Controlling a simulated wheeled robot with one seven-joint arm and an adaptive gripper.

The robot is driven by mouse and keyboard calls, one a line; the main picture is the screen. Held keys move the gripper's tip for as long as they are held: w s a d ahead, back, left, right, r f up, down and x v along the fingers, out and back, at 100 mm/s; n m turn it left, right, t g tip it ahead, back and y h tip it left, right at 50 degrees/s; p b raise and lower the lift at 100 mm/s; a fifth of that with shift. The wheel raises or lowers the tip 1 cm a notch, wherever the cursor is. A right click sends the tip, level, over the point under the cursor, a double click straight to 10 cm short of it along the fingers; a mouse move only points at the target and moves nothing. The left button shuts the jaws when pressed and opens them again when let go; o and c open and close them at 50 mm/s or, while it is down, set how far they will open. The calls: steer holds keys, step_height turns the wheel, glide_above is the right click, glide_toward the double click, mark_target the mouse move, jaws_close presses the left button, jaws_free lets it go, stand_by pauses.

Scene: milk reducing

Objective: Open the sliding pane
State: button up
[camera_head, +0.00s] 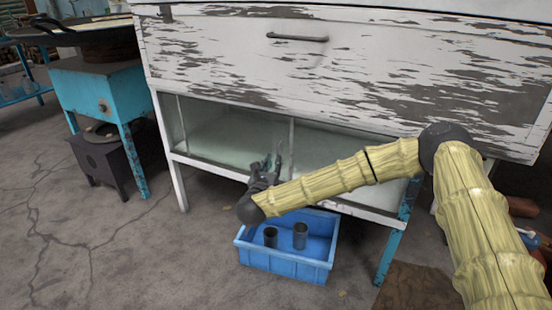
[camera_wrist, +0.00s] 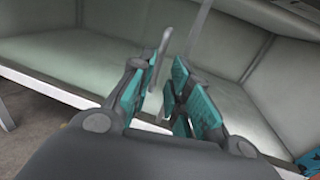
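The sliding pane (camera_head: 325,150) is a clear glass panel in the low front opening of the white cabinet. An upright edge strip (camera_head: 291,135) stands near the middle of the opening; an upright strip also shows in the wrist view (camera_wrist: 200,27). My gripper (camera_head: 275,165) is in front of the glass, a little left of this strip. In the wrist view its teal-padded fingers (camera_wrist: 160,88) are apart. A thin grey upright bar (camera_wrist: 162,45), perhaps a handle, shows between the fingertips. I cannot tell whether the fingers touch it.
The white peeling cabinet (camera_head: 210,50) overhangs the opening and has a dark handle (camera_head: 297,38). A blue crate (camera_head: 285,268) with two dark cups stands on the floor below my gripper. A blue stove stand (camera_head: 100,90) is at the left. Cracked floor (camera_head: 110,240) is clear at the lower left.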

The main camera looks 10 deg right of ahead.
steer(key=v, duration=0.4)
steer(key=shift+s+a, duration=0.1)
steer(key=shift+s, duration=0.2)
